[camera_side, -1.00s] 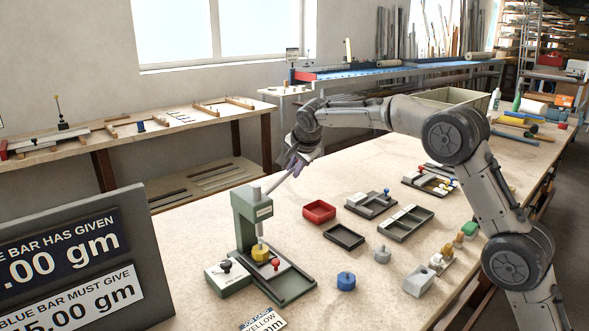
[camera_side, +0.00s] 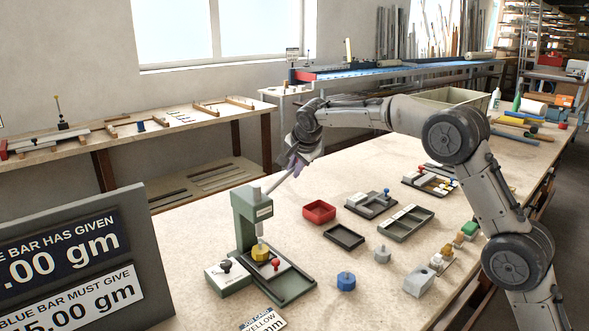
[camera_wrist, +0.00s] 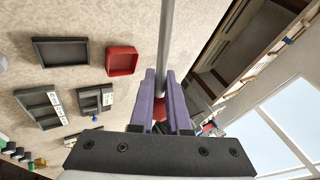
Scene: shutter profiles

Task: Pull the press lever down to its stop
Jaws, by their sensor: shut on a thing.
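The green press (camera_side: 252,222) stands on the bench at the left of the side view. Its grey lever (camera_side: 278,183) slopes up and to the right from the press head. A yellow block (camera_side: 260,253) sits under the press ram. My gripper (camera_side: 294,163) is at the lever's upper end, with its fingers closed around it. In the wrist view the lever (camera_wrist: 166,40) runs between the two purple fingers of my gripper (camera_wrist: 160,78). A red part (camera_wrist: 160,112) shows between the fingers, perhaps the lever's knob, and is partly hidden by them.
A red tray (camera_side: 319,212) and a dark tray (camera_side: 344,236) lie right of the press. A blue weight (camera_side: 346,281) and a grey weight (camera_side: 382,255) stand nearer. A sign board (camera_side: 90,260) rises at the front left. Bare bench lies between these things.

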